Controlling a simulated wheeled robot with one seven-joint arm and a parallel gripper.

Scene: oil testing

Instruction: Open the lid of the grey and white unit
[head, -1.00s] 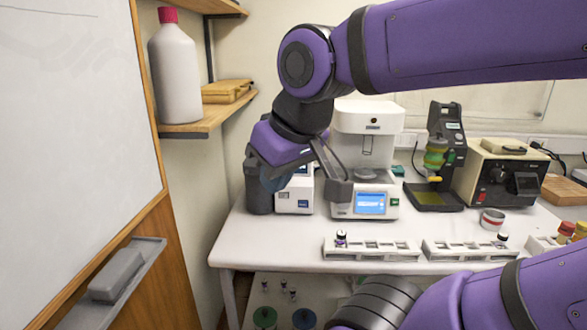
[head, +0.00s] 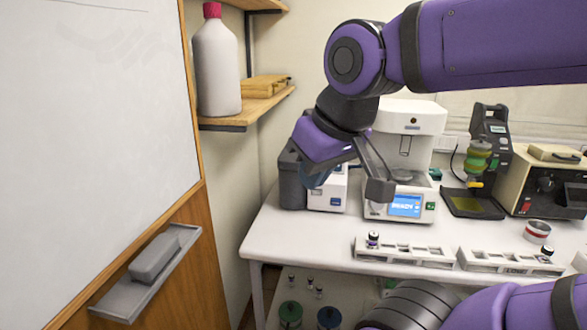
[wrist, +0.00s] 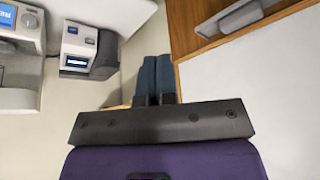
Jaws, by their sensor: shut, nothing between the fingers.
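The grey and white unit (head: 327,192) stands at the left end of the white table, with a dark grey body behind a white front with a small display. My gripper partly covers its top in the head view, so I cannot tell the lid's state there. In the wrist view the unit (wrist: 78,50) is at the upper left, left of my fingers and apart from them. My gripper (wrist: 155,60) has its two blue fingers side by side, shut and empty. In the head view the gripper (head: 316,178) hangs in front of the unit's upper part.
A white instrument with a blue screen (head: 404,206) stands right of the unit. White sample racks (head: 400,252) lie along the table's front. A whiteboard (head: 90,130) with a tray is at left. A shelf (head: 240,113) holds a white bottle (head: 216,70).

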